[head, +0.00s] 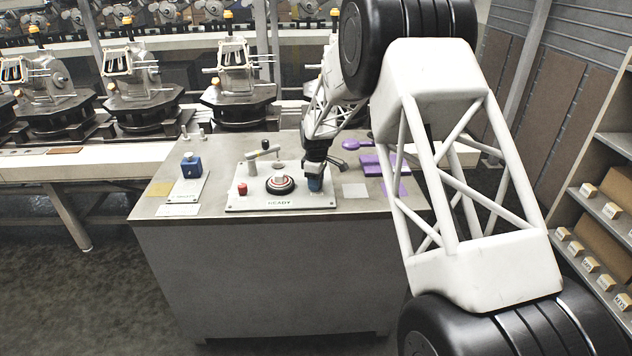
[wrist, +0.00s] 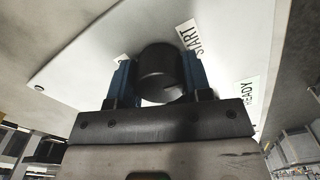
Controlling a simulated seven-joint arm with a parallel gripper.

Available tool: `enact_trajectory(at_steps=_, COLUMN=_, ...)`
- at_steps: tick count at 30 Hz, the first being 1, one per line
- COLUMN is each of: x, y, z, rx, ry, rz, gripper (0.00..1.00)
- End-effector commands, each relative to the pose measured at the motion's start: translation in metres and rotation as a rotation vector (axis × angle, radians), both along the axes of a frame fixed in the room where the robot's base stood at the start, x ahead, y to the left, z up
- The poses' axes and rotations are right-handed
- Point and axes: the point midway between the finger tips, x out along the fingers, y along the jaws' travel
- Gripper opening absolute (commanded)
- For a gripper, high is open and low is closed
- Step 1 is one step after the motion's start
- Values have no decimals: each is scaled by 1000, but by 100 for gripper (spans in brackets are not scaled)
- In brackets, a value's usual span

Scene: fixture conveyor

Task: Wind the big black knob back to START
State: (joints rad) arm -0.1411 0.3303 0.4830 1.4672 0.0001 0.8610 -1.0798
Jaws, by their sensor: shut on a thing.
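The big black knob (wrist: 160,72) shows in the wrist view as a dark cylinder standing on a pale plate (wrist: 85,60). My gripper (wrist: 159,80) has its two blue fingers closed on the knob's opposite sides. A START label (wrist: 188,35) lies on the plate just right of the knob, and a READY label (wrist: 244,92) lies further right. In the head view my gripper (head: 314,186) is down at the right end of the panel plate (head: 245,201), and it hides the knob there. I cannot make out a pointer on the knob.
A blue block (head: 191,166) stands on a separate plate at left. Purple items (head: 372,165) lie right of my gripper. A conveyor with fixtures (head: 237,85) runs behind.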

Motion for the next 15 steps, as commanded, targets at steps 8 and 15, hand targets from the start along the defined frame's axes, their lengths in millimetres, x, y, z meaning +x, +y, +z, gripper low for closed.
enact_trajectory(at_steps=8, x=0, y=0, z=0, rx=0, ry=1, rz=92, gripper=22)
enact_trajectory(at_steps=15, x=0, y=0, z=0, rx=-1, ry=1, rz=104, gripper=22)
